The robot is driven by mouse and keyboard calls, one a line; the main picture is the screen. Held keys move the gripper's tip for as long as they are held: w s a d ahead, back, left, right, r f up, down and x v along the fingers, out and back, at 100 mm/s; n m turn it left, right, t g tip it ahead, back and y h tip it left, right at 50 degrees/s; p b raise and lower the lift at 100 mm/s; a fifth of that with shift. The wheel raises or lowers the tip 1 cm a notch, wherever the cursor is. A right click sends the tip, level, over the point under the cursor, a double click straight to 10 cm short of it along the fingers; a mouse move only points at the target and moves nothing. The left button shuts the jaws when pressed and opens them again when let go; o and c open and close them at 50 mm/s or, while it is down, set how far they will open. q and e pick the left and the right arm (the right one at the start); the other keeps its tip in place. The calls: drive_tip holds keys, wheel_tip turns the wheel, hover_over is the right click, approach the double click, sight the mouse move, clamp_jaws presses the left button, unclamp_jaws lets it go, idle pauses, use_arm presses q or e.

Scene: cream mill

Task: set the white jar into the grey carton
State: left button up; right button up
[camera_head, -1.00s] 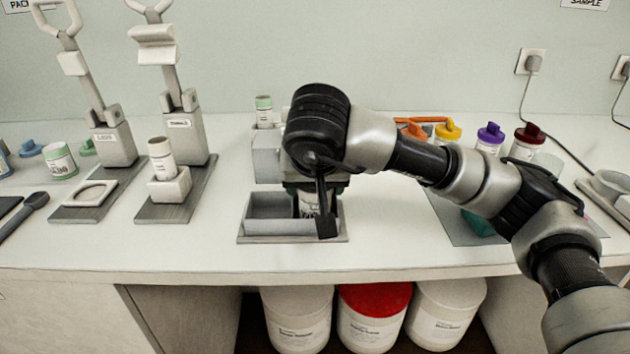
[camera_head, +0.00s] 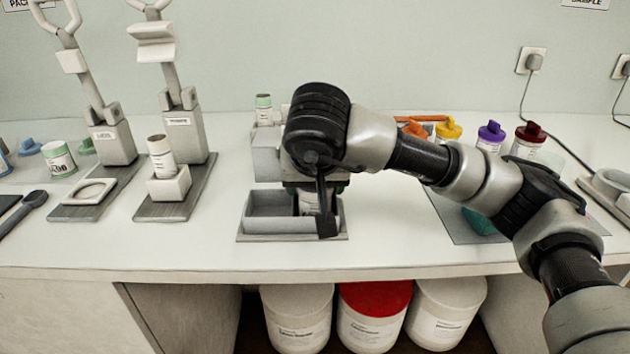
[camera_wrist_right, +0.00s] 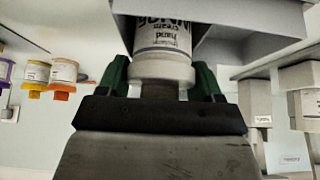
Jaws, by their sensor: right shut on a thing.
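The grey carton (camera_head: 262,222) is an open box on a grey base plate near the front edge of the counter. My right gripper (camera_head: 316,196) points down over the carton's right part. It is shut on the white jar (camera_head: 308,202), whose labelled side shows between the fingers. The right wrist view shows the white jar (camera_wrist_right: 163,50) with black print, held between the green-padded fingers (camera_wrist_right: 160,85). The carton wall hides the jar's lower end, so I cannot tell whether it touches the carton's floor. My left gripper is not in view.
Two lever presses (camera_head: 113,140) (camera_head: 184,125) stand on the left, one with a white container (camera_head: 161,157) in its holder. Bottles with yellow (camera_head: 448,129), purple (camera_head: 491,132) and dark red (camera_head: 530,133) tops stand behind my right arm.

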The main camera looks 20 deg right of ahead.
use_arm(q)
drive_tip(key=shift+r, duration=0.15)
use_arm(e)
drive_tip(key=o, duration=0.8)
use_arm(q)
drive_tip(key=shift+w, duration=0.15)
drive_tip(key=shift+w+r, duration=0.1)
use_arm(e)
drive_tip(key=shift+r, duration=0.1)
drive_tip(key=shift+r+p, duration=0.3)
drive_tip(key=shift+r, duration=0.1)
drive_tip(key=shift+r+p, duration=0.85)
drive_tip(key=shift+r, duration=0.5)
drive_tip(key=shift+r+p, duration=0.65)
drive_tip(key=shift+r, duration=0.5)
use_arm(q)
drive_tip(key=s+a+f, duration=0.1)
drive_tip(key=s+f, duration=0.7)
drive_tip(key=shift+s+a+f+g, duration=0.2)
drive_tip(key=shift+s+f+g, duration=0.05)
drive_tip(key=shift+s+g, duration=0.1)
